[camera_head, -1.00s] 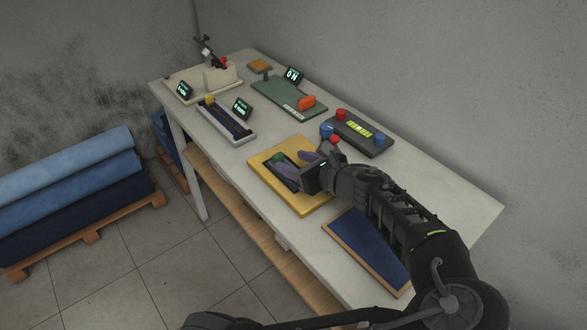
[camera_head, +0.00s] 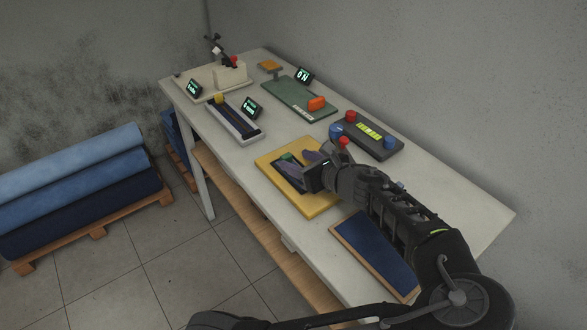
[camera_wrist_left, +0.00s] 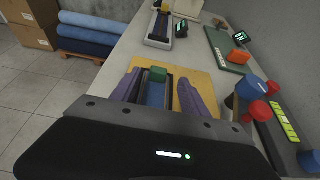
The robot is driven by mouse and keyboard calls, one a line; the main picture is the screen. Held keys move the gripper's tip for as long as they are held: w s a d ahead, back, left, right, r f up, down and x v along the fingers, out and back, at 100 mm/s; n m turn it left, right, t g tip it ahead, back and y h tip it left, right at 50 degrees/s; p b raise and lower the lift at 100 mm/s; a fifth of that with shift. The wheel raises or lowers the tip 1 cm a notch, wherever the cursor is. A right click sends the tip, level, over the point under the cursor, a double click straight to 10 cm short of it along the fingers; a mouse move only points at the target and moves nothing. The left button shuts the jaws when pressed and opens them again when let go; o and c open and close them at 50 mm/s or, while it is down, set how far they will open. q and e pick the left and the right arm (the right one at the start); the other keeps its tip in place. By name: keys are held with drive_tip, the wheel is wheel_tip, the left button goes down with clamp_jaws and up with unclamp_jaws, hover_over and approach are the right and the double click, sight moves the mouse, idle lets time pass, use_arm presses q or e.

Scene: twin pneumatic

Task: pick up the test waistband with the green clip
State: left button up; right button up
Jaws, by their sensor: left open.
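The test waistband (camera_wrist_left: 155,95) is a blue strip in a dark holder on a yellow board (camera_head: 317,210). The green clip (camera_head: 286,156) sits at its far end; it also shows in the left wrist view (camera_wrist_left: 157,74). In the head view my fingers and the holder partly hide the strip. My left gripper (camera_head: 301,164) is over the yellow board, jaws open. In the left wrist view its two purple fingers (camera_wrist_left: 158,86) stand on either side of the strip, apart from each other. Whether they touch it I cannot tell. My right gripper is not in view.
A grey box with red and blue knobs (camera_head: 384,146) stands right of the board. A framed blue panel (camera_head: 375,250) lies in front. Behind are a grey tray with a yellow clip (camera_head: 219,100) and a green plate with an orange block (camera_head: 316,103). Fabric rolls (camera_head: 70,190) lie left.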

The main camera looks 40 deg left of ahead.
sight(289, 158)
use_arm(q)
drive_tip(key=shift+p+x, duration=0.4)
drive_tip(key=shift+x, duration=2.25)
drive_tip(key=shift+s, duration=0.15)
drive_tip(key=c, duration=1)
